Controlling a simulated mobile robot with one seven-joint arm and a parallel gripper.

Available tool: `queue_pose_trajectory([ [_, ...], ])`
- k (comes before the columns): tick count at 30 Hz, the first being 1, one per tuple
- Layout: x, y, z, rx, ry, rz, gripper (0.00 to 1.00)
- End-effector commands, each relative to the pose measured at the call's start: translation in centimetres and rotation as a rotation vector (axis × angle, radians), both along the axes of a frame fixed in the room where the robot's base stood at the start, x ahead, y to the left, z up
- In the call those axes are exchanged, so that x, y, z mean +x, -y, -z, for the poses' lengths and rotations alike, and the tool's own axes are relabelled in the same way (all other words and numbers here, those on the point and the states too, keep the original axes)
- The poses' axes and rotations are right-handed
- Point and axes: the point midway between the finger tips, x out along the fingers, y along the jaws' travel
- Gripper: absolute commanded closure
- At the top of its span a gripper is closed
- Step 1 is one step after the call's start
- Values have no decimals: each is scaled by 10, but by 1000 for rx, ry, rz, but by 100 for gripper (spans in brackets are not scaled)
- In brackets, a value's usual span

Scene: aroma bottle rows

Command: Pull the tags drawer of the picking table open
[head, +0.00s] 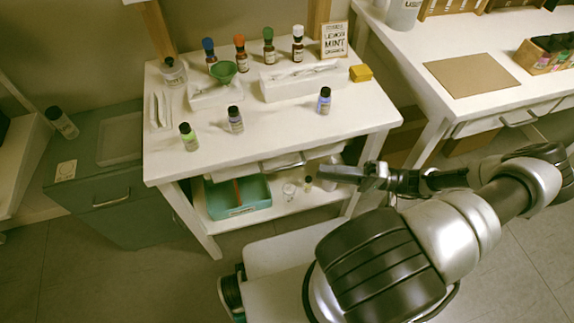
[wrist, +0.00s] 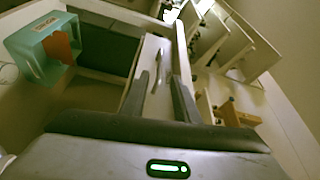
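The white picking table (head: 300,120) stands in the middle of the head view. Its drawer (head: 268,167) sits under the front edge and has a metal bar handle (head: 284,164). The drawer looks closed, and no label on it is readable. My gripper (head: 324,174) is just right of the handle, in front of the table. In the wrist view my gripper (wrist: 160,75) is open, its two dark fingers apart. The drawer front (wrist: 144,80) and thin handle (wrist: 157,70) appear between and beyond the fingertips. I cannot tell whether they touch.
A teal bin (head: 220,212) sits on the lower shelf. Bottles, a green funnel (head: 223,71) and a recipe card (head: 334,40) stand on top. A teal cabinet (head: 90,215) is at left, and another table (head: 410,50) with a drawer is at right.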

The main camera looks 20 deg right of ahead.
Motion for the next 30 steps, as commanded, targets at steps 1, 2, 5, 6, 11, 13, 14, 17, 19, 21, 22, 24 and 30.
queue_pose_trajectory([
  [1,4,-12,-2,3,2,-4,72],
  [2,7,-18,-3,3,2,-4,72],
  [5,15,-39,-4,3,1,-4,72],
  [6,18,-47,-4,3,0,-4,72],
  [11,30,-77,-7,3,0,-4,72],
  [13,35,-87,-8,3,0,-4,72],
  [14,37,-91,-8,1,1,-3,72],
  [17,41,-101,-8,0,0,-2,72],
  [19,43,-106,-8,1,0,-2,72],
  [21,44,-109,-9,1,0,-1,72],
  [22,44,-110,-9,0,0,-1,72],
  [24,45,-111,-9,0,0,-1,72],
  [30,45,-111,-9,-1,1,-1,74],
])
